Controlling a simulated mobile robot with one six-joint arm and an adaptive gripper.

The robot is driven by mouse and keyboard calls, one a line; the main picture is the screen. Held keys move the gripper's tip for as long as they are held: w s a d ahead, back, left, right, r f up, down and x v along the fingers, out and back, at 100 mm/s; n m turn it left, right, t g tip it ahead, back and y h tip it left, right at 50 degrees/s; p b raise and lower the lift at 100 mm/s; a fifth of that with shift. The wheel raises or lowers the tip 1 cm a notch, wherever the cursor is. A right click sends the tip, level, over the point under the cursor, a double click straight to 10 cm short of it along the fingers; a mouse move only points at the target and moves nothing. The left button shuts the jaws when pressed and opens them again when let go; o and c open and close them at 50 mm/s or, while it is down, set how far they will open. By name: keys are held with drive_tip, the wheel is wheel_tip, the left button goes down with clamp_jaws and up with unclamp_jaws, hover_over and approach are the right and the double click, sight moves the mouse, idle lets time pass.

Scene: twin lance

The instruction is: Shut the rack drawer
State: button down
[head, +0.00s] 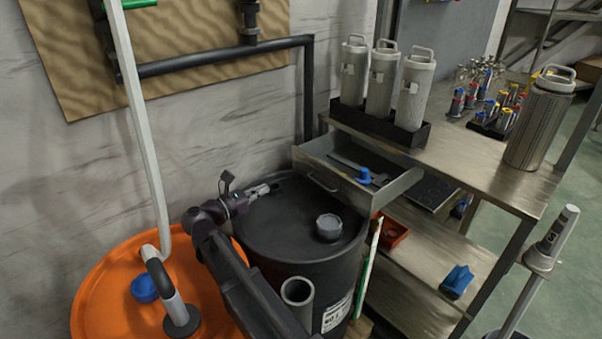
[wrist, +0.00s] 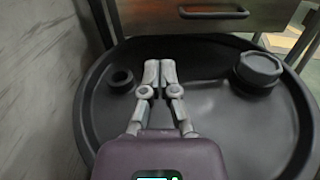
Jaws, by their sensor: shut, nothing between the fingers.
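The rack drawer (head: 366,192) stands open below the rack's top shelf, pulled out toward the black drum. Inside it lie a grey flat tool and a blue-handled item (head: 366,176). Its front panel (wrist: 165,38) with a dark bar handle (wrist: 213,13) shows at the top of the wrist view; the handle also shows in the head view (head: 323,184). My gripper (head: 277,187) is shut and empty, over the black drum's lid, left of the drawer front and apart from it. In the wrist view my gripper's fingertips (wrist: 160,72) point toward the drawer front.
The black drum (head: 290,235) with a grey cap (head: 329,227) stands under my gripper. An orange drum (head: 100,290) with a pump is at left. Grey canisters (head: 381,78) stand in a black tray on the rack top (head: 470,160). The wall is close on the left.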

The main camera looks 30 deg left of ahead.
sight(306, 167)
drive_tip(key=shift+w, duration=0.15)
drive_tip(key=x, duration=1.3)
drive_tip(key=shift+w+d, duration=0.2)
drive_tip(key=shift+w, duration=0.15)
drive_tip(key=shift+a, duration=0.1)
